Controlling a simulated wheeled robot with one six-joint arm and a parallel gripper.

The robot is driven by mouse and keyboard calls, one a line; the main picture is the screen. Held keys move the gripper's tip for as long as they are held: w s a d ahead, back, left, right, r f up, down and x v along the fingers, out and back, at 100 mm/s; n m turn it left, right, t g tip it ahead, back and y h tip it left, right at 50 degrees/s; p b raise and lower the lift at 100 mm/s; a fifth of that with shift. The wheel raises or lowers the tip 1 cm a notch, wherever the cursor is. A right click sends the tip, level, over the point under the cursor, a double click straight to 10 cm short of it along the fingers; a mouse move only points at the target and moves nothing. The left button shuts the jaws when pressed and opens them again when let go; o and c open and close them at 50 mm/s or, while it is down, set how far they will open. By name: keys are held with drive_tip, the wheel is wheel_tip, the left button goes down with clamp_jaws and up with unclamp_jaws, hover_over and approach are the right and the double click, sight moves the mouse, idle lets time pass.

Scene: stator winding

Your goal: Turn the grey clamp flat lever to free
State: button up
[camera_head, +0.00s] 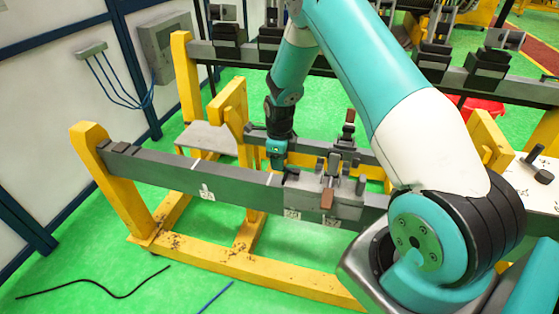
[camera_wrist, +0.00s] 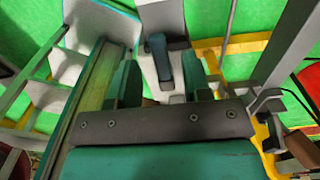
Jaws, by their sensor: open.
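My gripper (camera_head: 277,166) points down at the grey beam (camera_head: 232,183), left of a grey clamp (camera_head: 338,165) in the head view. In the wrist view my gripper (camera_wrist: 160,78) shows two dark green fingers, apart. A flat dark grey lever (camera_wrist: 158,58) lies in the gap between them, on a pale grey block (camera_wrist: 163,18). I cannot tell whether either finger touches it. The lever's base is partly hidden behind the gripper's dark plate. In the head view the lever is too small to make out beside my fingertips.
Yellow posts (camera_head: 112,180) and a yellow base frame (camera_head: 240,272) carry the beam. A brown-ended handle (camera_head: 327,197) hangs in front of the clamp. A second dark beam (camera_head: 235,52) with clamps runs behind. A black cable (camera_head: 95,284) lies on the open green floor at front left.

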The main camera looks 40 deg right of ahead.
drive_tip(key=shift+f, duration=1.1)
clamp_jaws()
